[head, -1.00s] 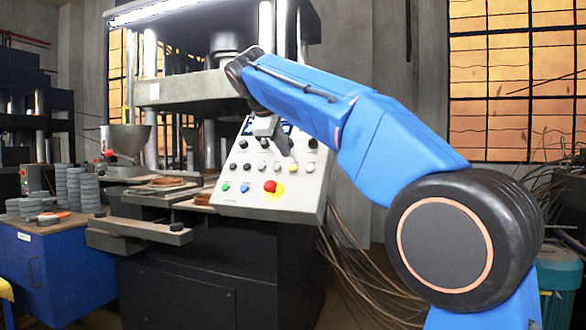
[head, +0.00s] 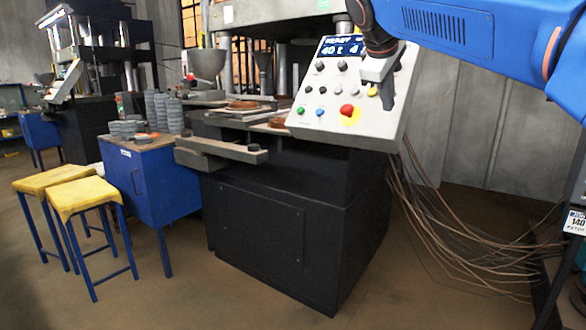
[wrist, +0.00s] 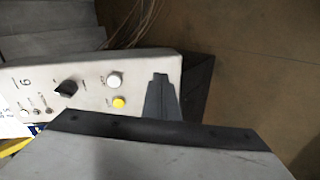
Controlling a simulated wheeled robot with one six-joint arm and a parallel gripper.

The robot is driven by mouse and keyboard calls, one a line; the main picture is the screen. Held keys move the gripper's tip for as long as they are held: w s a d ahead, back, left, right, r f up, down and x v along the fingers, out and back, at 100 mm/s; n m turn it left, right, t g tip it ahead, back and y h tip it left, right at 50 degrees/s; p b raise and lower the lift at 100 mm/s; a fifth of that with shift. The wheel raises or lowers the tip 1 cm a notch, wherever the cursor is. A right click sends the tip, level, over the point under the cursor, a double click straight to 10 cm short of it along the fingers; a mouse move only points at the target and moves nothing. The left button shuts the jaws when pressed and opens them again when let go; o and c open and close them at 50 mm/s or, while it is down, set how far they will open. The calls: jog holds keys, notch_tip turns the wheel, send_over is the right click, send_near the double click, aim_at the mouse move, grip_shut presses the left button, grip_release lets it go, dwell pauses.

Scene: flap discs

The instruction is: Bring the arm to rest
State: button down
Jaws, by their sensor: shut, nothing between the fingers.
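My blue arm (head: 450,30) reaches in from the upper right of the head view. My gripper (head: 388,108) hangs from its dark wrist, pointing down, in front of the upper right of the press's control panel (head: 330,115). The fingers look closed together with nothing in them. In the wrist view my gripper's grey fingers (wrist: 160,85) show past the broad gripper body, over the panel's edge (wrist: 90,75). Whether the gripper touches the panel cannot be told.
The dark press (head: 285,210) stands in the middle. A blue cabinet (head: 150,185) holds stacks of grey discs (head: 160,108). Two yellow-topped stools (head: 85,195) stand at the left. Loose cables (head: 440,225) hang right of the press. The front floor is clear.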

jog(key=s+d+f+m+g+y, duration=0.1)
jog(key=s+f+m, duration=0.3)
jog(key=s+f, duration=1.3)
jog(key=s+d+f+m+g+y, duration=0.1)
jog(key=s+d+f+m+y, duration=0.2)
jog(key=s+f, duration=1.3)
notch_tip(320, 180, down, 8)
jog(key=shift+s+f+m, duration=0.1)
jog(key=shift+s+m, duration=0.25)
jog(key=shift+m, duration=0.75)
